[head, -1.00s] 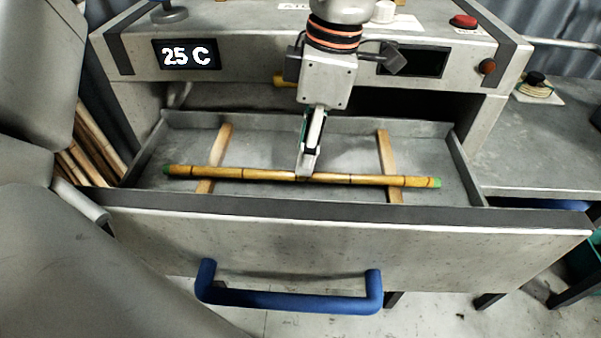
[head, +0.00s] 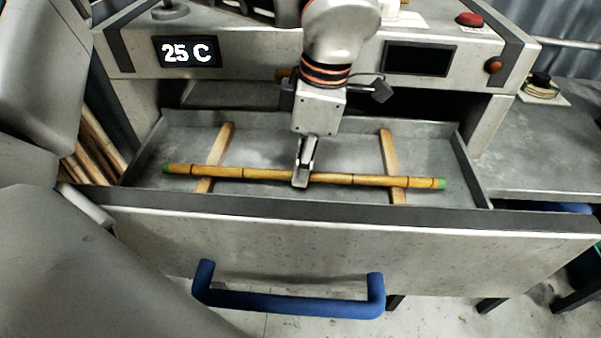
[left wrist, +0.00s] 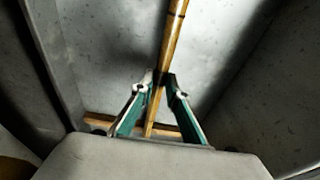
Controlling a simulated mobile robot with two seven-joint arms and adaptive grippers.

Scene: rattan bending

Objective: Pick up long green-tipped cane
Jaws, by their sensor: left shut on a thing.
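The long green-tipped cane (head: 250,174) lies crosswise in the open metal drawer (head: 270,208), over two wooden strips (head: 216,150) (head: 388,158). A green tip shows at each end. My left gripper (head: 301,180) comes down from above and is shut on the cane near its middle. In the left wrist view the cane (left wrist: 172,40) runs up the picture from between the fingertips (left wrist: 160,82). I cannot tell whether the cane still touches the strips. My right gripper is not in view.
The drawer walls surround the cane, and a blue handle (head: 290,303) is on the drawer front. The machine above has a display (head: 187,52) reading 25 C and a red button (head: 470,19). Several canes (head: 95,145) stand at the left. A grey bench (head: 545,150) is at the right.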

